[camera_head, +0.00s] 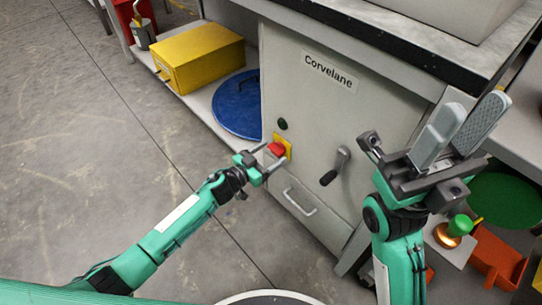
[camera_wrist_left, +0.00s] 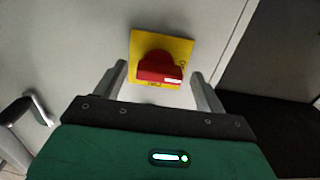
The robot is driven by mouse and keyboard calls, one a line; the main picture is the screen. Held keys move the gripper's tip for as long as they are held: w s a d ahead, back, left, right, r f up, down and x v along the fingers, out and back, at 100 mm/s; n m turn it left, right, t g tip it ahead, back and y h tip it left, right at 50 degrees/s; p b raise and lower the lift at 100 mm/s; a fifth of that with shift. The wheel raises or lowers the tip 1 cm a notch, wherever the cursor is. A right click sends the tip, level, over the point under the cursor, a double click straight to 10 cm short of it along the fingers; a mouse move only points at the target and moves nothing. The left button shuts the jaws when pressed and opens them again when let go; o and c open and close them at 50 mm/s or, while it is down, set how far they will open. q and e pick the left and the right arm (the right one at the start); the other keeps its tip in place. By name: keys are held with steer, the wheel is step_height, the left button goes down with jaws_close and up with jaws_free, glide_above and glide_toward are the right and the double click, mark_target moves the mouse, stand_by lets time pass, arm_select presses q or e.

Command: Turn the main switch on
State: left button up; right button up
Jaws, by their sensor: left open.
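The main switch is a red rotary knob on a yellow square plate (camera_head: 288,145), on the front of the grey cabinet. In the left wrist view the red knob (camera_wrist_left: 158,68) has its grip bar lying roughly horizontal, with a small pale mark at its right end. My left gripper (camera_head: 273,158) is open in front of the switch. In the wrist view its two fingers stand left and right of the knob, with visible gaps. I cannot tell how deep they reach. My right gripper (camera_head: 474,112) is raised at the right, its two grey pads apart and empty, away from the switch.
The cabinet (camera_head: 305,95) reads "Corvelane" and has a dark round button (camera_head: 282,124), a black-knobbed lever (camera_head: 335,167) and a drawer handle (camera_head: 299,202). A yellow box (camera_head: 200,55) and blue disc (camera_head: 236,105) lie on the shelf at left. Open floor lies left.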

arm_select(q)
steer(key=shift+w+d, duration=0.25)
steer(key=shift+d, duration=0.05)
steer(key=c, duration=1)
